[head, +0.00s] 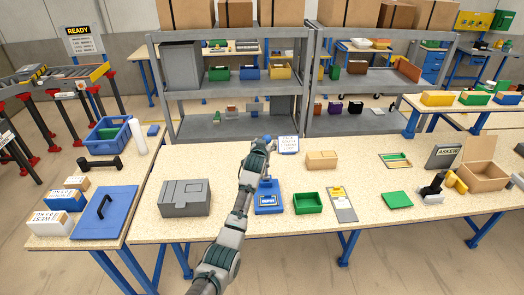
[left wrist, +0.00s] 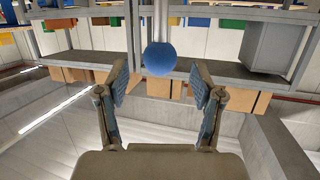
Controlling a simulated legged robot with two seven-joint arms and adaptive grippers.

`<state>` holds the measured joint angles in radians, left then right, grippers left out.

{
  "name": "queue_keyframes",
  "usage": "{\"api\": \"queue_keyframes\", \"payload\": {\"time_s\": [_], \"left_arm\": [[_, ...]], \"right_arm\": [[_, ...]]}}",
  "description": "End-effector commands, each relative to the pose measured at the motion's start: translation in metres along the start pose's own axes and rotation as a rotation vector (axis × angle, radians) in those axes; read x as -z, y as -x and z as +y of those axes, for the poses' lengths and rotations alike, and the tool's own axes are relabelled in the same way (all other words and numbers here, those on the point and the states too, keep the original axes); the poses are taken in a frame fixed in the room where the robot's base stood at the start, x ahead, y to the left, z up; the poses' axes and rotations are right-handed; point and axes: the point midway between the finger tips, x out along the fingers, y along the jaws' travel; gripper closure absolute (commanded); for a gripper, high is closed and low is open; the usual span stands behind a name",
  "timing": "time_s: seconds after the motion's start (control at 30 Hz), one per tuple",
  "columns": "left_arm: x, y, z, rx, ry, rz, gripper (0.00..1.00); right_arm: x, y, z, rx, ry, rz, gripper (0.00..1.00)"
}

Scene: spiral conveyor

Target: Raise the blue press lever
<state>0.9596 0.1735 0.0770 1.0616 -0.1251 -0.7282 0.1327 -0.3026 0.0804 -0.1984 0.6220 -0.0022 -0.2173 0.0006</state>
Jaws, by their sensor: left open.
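The blue press (head: 268,198) stands on the speckled table in the middle of the head view, partly hidden behind my left arm. A round blue knob (head: 267,139) shows at the far end of my left gripper (head: 262,147); its link to the press is hidden. In the left wrist view the blue knob (left wrist: 160,58) lies centred just ahead of and between the fingertips of my open left gripper (left wrist: 160,80). I see a gap on both sides of the knob, and no finger visibly touches it. My right gripper is not in view.
A grey box (head: 184,198) lies left of my arm. A green bin (head: 307,203), a clipboard (head: 341,204) and a tan box (head: 322,160) lie to its right. A small white sign (head: 288,144) stands close by the knob. Grey shelves (head: 225,95) stand behind.

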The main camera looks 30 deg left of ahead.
Motion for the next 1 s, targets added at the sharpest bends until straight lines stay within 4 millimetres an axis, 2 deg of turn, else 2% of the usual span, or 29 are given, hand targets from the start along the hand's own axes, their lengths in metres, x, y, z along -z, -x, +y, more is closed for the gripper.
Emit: {"api": "queue_keyframes", "payload": {"time_s": [0.2, 0.43, 0.6, 1.0], "left_arm": [[-0.001, 0.037, 0.0, -0.001, 0.0, 0.002, 0.33], [0.0, 0.067, 0.0, -0.001, 0.0, 0.002, 0.33], [-0.001, 0.074, 0.0, -0.001, 0.0, 0.0, 0.33], [0.0, 0.074, 0.0, -0.001, 0.0, 0.0, 0.33]], "right_arm": [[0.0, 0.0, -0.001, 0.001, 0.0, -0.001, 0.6], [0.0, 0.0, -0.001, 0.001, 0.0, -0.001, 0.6], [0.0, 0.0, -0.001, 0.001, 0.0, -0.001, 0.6], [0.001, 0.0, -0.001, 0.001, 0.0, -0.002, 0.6]]}}
